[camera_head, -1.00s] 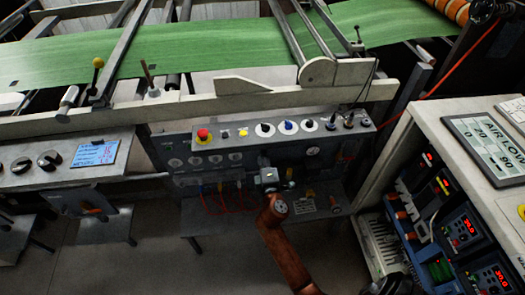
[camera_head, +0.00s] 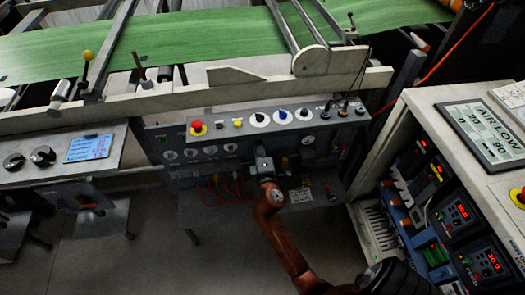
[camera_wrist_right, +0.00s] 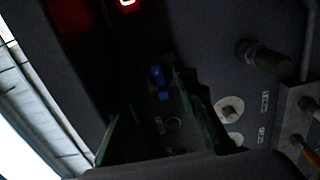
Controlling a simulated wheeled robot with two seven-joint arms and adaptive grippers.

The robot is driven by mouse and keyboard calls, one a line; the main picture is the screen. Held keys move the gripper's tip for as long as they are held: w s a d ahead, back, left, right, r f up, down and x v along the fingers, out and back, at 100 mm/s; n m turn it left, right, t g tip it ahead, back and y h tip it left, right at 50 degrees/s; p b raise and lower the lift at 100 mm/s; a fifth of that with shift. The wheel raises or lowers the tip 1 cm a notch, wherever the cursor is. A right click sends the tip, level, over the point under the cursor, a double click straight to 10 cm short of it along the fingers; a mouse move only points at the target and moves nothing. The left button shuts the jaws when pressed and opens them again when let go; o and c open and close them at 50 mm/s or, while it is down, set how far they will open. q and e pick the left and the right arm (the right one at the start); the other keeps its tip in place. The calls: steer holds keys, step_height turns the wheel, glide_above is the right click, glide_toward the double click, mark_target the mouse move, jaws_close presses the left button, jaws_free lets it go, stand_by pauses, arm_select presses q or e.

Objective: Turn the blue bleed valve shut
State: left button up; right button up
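A small blue valve handle (camera_wrist_right: 157,78) shows in the right wrist view, on a dark surface ahead of my right gripper (camera_wrist_right: 150,128). The two fingers stand apart with the blue handle showing between them, beyond their tips. I see no contact. In the head view my right gripper (camera_head: 263,165) is in front of the lower part of the grey control panel (camera_head: 225,122), below its row of buttons. It hides what lies behind it, and I cannot single out the blue valve there. My left gripper is in neither view.
Buttons and knobs line the panel top, including a red button (camera_head: 197,127). Red hoses (camera_head: 215,190) hang left of my gripper. A cabinet (camera_head: 420,110) with red displays stands at the right. In the wrist view, round fittings (camera_wrist_right: 262,56) protrude at the right.

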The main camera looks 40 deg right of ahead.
steer(key=s+a+n+p, duration=0.5)
steer(key=n+p, duration=0.5)
steer(key=n, duration=0.8)
arm_select(q)
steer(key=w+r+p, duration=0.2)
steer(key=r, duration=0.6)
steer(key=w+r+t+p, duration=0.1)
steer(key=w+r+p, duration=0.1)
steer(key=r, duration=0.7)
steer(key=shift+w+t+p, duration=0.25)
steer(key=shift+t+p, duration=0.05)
steer(key=shift+p, duration=0.15)
arm_select(e)
steer(key=s+f+m+g+y, duration=0.1)
steer(key=s+f+m+g, duration=0.1)
steer(key=f, duration=0.6)
steer(key=s+a+f+m+g+y, duration=0.1)
steer(key=s+f+m+g+y, duration=0.1)
steer(key=s+f+m, duration=0.2)
steer(key=s+a+f+m+g+y, duration=0.1)
steer(key=s+f+m+y, duration=0.1)
steer(key=s+f, duration=0.6)
step_height(320, 180, down, 6)
steer(key=shift+s+f+m+g, duration=0.15)
steer(key=shift+m+g, duration=0.25)
steer(key=shift+m, duration=0.5)
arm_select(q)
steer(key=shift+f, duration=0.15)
